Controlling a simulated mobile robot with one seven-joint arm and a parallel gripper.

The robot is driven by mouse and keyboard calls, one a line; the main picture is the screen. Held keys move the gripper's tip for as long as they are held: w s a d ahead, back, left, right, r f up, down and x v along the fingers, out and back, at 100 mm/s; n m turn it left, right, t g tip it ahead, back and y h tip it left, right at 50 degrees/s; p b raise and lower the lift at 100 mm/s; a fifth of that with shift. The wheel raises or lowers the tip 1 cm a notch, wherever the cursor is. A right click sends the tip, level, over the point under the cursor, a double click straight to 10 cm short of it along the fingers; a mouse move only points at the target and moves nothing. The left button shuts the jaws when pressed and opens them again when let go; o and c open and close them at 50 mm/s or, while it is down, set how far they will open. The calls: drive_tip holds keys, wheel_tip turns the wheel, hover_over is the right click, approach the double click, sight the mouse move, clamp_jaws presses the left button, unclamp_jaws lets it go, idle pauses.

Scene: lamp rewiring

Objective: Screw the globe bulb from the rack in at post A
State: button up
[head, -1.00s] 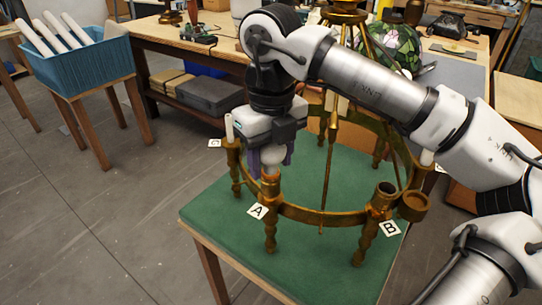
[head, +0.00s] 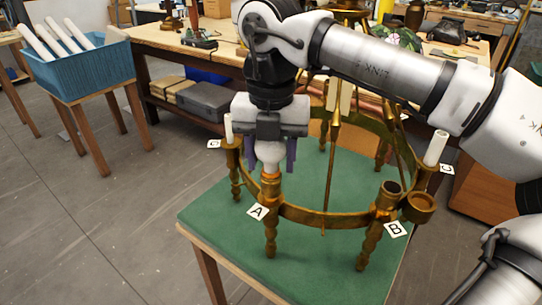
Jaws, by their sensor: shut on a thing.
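The globe bulb (head: 269,154) is white and upright in my gripper (head: 275,156), directly over post A (head: 270,188) of the brass ring-shaped fixture (head: 325,216). My gripper points down, with its purple fingers shut around the bulb. The bulb's lower end meets the top of post A; how deep it sits in the socket cannot be told. The label A (head: 257,211) is at the front left of the ring. The rack is not clearly identifiable in view.
The fixture stands on a green-topped table (head: 235,225). Post B (head: 388,197) has an open, empty top, with a brass cup (head: 418,207) beside it. White sleeves stand at the left (head: 228,128) and right (head: 436,148) posts. A blue bin (head: 85,72) stands at left; a workbench (head: 185,45) is behind.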

drive_tip(key=m+b, duration=0.1)
drive_tip(key=m, duration=0.1)
drive_tip(key=shift+f+m, duration=0.15)
drive_tip(key=shift+m, duration=0.55)
drive_tip(key=m, duration=0.2)
drive_tip(key=shift+m, duration=0.3)
drive_tip(key=o, duration=1.1)
drive_tip(key=shift+o, duration=0.2)
drive_tip(key=shift+r, duration=0.2)
